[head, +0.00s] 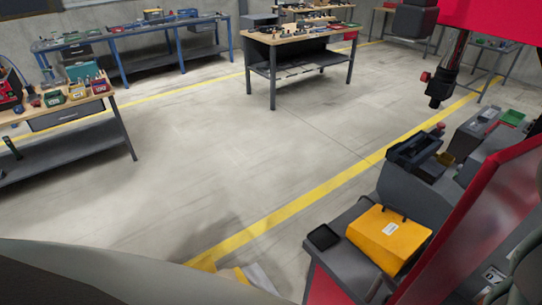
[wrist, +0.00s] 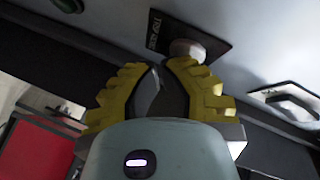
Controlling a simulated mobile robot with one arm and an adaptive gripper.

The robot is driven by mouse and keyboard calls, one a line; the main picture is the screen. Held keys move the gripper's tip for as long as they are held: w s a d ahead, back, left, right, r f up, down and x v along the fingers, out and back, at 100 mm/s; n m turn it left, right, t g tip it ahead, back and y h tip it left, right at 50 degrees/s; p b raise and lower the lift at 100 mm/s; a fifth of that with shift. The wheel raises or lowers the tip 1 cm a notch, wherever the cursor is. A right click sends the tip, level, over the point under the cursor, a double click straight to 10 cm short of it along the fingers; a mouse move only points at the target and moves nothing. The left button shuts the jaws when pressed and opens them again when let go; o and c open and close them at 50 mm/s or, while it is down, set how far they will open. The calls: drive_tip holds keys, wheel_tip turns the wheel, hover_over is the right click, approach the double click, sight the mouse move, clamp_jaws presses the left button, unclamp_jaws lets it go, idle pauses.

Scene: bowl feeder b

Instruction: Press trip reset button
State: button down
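The trip reset button (wrist: 187,48) is a pale round knob on a black plate (wrist: 205,38) whose printed label partly reads "TRIP RESET". The plate is on a grey panel at the top of the wrist view. In the picture the tips lie just below and left of the button. The right finger comes close to the button's lower edge; I cannot tell whether they touch. I cannot make out the button or my gripper in the head view.
A black handle (wrist: 290,102) sits right of the button plate. In the head view, a red-framed machine (head: 480,225) with a yellow box (head: 390,238) stands at the right. Workbenches (head: 300,38) stand at the back and left. The floor (head: 210,150) between is clear.

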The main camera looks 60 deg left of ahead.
drive_tip(key=shift+s, duration=0.75)
drive_tip(key=s+b, duration=0.1)
drive_tip(key=s, duration=0.4)
drive_tip(key=shift+r, duration=0.1)
idle(0.3)
idle(0.4)
